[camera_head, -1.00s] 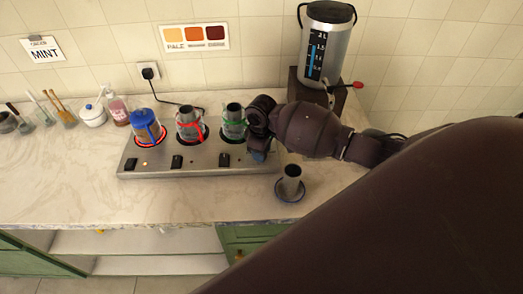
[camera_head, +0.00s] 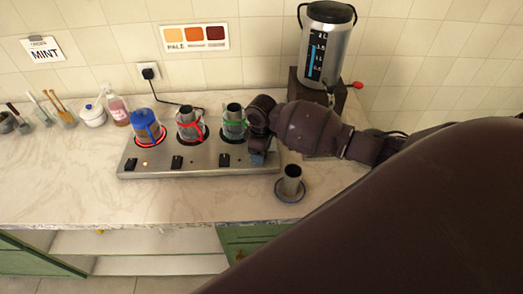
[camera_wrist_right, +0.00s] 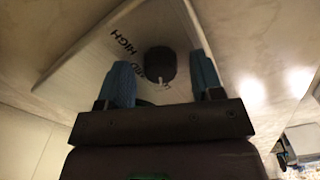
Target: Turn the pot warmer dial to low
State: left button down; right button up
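The silver pot warmer (camera_head: 200,163) stands on the counter. Its dial is hidden behind my right gripper in the head view. No LOW label is readable. My right gripper (camera_wrist_right: 163,76) is open, its blue fingers apart on either side of the dial; contact is unclear. It also shows at the warmer's right end in the head view (camera_head: 258,152). My left gripper is not in view.
Pots with blue (camera_head: 146,122), red (camera_head: 188,127) and green (camera_head: 233,124) parts sit on the warmer, above several black switches. A small metal cup on a saucer (camera_head: 291,182) stands close right of my gripper. A tall dispenser (camera_head: 327,50) stands behind. The front-left counter is clear.

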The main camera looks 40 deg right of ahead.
notch_tip(320, 180, up, 11)
dwell(0.7)
jog(key=shift+f, duration=0.1)
dwell(0.4)
